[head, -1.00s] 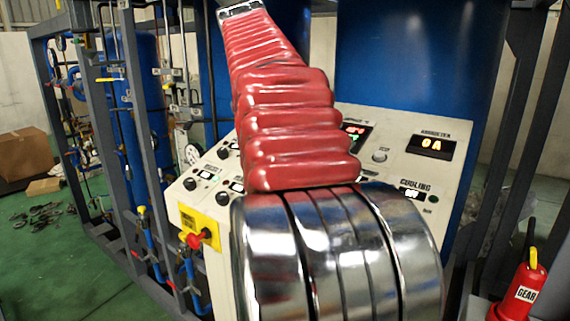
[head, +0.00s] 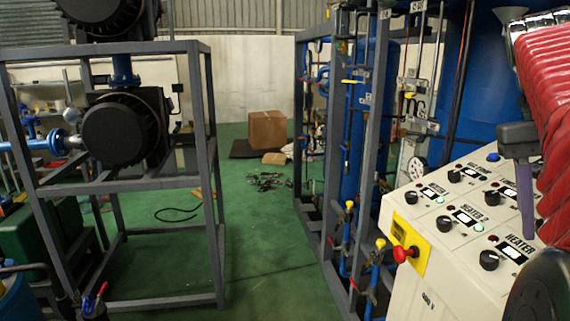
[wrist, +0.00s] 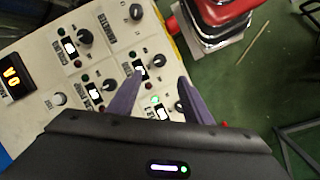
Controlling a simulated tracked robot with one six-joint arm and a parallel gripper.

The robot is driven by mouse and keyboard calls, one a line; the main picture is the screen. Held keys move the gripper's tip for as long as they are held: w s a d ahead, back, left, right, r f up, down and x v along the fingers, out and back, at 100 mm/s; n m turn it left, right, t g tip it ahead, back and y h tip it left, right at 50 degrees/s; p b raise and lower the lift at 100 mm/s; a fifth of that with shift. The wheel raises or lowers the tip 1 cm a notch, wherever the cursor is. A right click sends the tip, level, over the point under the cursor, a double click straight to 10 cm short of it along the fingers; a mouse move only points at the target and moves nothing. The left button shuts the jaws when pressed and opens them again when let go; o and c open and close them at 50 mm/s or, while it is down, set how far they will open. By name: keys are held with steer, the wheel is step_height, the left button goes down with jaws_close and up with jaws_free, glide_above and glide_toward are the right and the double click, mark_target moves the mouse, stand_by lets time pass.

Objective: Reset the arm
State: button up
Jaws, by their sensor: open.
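My gripper (wrist: 160,77) is open and empty in the wrist view, its two purple fingers apart above the white control panel (wrist: 35,45). Knobs and small lit displays of the panel show around and between the fingers; I cannot tell whether the fingers touch it. In the head view, my red-sleeved arm is at the right edge, cut off by the frame. A dark gripper part with one purple finger hangs before the white control panel (head: 408,278), near the heater knobs. The other finger is not visible there.
A yellow plate with a red knob (head: 402,254) is on the panel's side. Blue pipes and a grey frame (head: 372,130) stand left of the panel. A pump rack (head: 215,180) stands at left. Green floor between them is open, with a cardboard box (head: 268,130) and scattered debris farther back.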

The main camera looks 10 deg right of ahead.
steer(key=w+a+f+n+t, duration=0.1)
steer(key=a+f+n+t, duration=0.2)
steer(key=a+f, duration=1)
steer(key=w+a+f+n+t+y, duration=0.1)
steer(key=a+f+n+t, duration=0.3)
steer(key=a+f, duration=0.8)
steer(key=w+a+t, duration=0.1)
steer(key=a, duration=0.4)
steer(key=shift+w+a+f+t, duration=0.2)
steer(key=shift+a+f+t, duration=0.05)
steer(key=shift+f+t, duration=0.15)
steer(key=shift+c, duration=0.4)
